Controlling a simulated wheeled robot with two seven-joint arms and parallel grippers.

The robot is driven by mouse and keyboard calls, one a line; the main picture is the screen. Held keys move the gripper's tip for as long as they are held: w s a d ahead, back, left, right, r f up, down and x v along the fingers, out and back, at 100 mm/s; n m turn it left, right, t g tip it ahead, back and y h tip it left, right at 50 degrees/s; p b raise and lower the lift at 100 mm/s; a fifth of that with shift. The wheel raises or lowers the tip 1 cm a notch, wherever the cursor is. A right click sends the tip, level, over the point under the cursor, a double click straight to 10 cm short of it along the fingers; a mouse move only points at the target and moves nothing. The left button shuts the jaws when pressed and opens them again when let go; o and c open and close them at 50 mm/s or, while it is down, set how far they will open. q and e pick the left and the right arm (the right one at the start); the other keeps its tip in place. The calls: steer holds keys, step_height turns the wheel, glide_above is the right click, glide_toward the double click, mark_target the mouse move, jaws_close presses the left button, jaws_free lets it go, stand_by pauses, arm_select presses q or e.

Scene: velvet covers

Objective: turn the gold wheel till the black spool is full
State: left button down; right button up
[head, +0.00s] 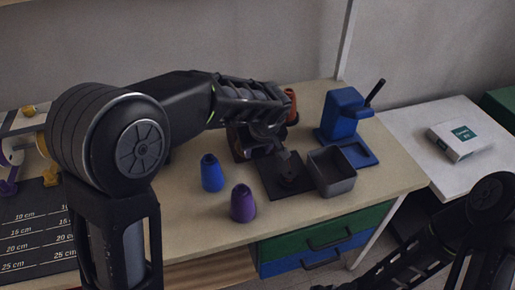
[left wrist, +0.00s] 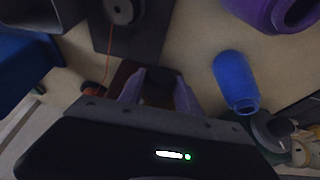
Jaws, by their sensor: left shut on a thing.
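The black spool (left wrist: 122,10) stands on a dark base plate (head: 272,185). A thin orange thread runs from it toward a small orange piece (left wrist: 95,89) beside my left gripper. How full the spool is, I cannot tell. My left gripper (head: 282,152) is just behind the plate, its fingers pointing down. In the left wrist view my left gripper (left wrist: 158,82) is closed on a dark brownish part in shadow, which seems to belong to the gold wheel; no gold colour shows there. The gripper hides most of it. My right gripper is outside the view.
A grey open box (head: 332,181) stands right of the plate, with a blue stand (head: 342,115) behind it. A blue cone (head: 212,173) and a purple cone (head: 243,204) stand left of the plate. A white box (head: 460,141) lies on the side table.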

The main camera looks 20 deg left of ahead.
arm_select(q)
steer(key=shift+y, duration=0.3)
steer(key=g+y+p, duration=0.1)
steer(key=y, duration=0.1)
steer(key=shift+w+d+m+g+y+p, duration=0.15)
steer(key=shift+d+m+g+y+p, duration=0.15)
steer(key=shift+m+g+p, duration=0.1)
steer(key=shift+w+d+f+m+g+y+p, duration=0.1)
steer(key=shift+m+g+y+p, duration=0.3)
steer(key=shift+g+y, duration=0.55)
steer(key=shift+t+y, duration=0.25)
steer(key=shift+y, duration=0.1)
steer(key=c, duration=0.9)
jaws_free()
steer(key=shift+o, duration=0.2)
